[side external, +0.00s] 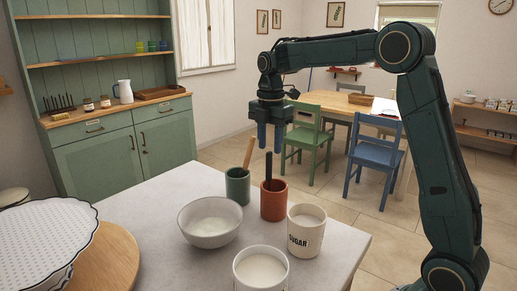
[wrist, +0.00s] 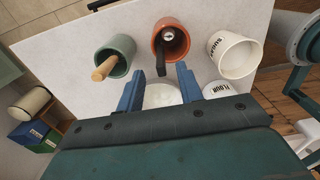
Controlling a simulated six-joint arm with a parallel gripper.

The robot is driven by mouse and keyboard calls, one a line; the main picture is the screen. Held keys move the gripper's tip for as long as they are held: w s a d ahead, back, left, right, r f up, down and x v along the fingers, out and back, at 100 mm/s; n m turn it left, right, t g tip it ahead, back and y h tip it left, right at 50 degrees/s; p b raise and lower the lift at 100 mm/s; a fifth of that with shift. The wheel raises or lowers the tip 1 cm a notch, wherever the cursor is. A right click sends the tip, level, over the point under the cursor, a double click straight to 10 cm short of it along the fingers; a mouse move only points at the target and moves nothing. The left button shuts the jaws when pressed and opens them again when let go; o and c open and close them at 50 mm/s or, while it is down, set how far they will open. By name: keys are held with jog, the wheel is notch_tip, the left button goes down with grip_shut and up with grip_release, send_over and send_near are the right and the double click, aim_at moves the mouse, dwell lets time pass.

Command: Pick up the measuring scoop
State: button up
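A dark-handled utensil, which looks like the measuring scoop, stands in an orange-red crock (side external: 273,205). Its black handle (side external: 268,166) sticks up above the rim. In the wrist view the handle (wrist: 163,62) leans toward the gripper side of the orange crock (wrist: 184,47), with a small pale round part inside. The lower end is hidden in the crock. My gripper (side external: 270,148) points down just above the handle top. Its blue fingers are apart, and nothing is seen held between them. In the wrist view my gripper (wrist: 160,73) has the handle between and beyond its fingertips.
A green crock (side external: 237,188) with a wooden handle (side external: 249,152) stands left of the orange crock. A white bowl (side external: 210,236), a sugar canister (side external: 305,240) and a flour canister (wrist: 222,90) stand close by. The left counter (side external: 140,205) has bare room.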

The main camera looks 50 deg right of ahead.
aim_at(269, 181)
jog(key=shift+f, duration=1.05)
jog(key=shift+f, duration=0.1)
jog(key=shift+a+f, duration=0.2)
jog(key=shift+f, duration=2.3)
jog(key=shift+c, duration=0.3)
grip_shut()
